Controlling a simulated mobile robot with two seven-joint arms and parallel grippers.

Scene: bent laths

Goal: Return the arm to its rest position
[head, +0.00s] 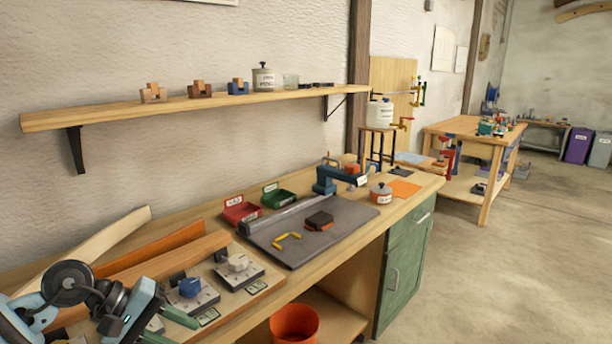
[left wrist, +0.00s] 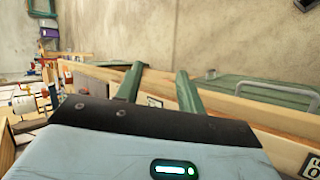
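My left gripper (head: 183,332) is at the lower left of the head view, over the near edge of the workbench (head: 420,182). Its two green fingers stand apart with nothing held between them, as the left wrist view also shows (left wrist: 158,76). My right arm and gripper are in neither view. A pale curved lath (head: 108,236) and an orange-brown strip (head: 150,252) lie along the back left of the bench, partly hidden by my left arm.
A red bin (head: 240,211) and green bin (head: 276,196) stand behind. A wall shelf (head: 200,104) hangs above. The floor at right (head: 530,260) is clear.

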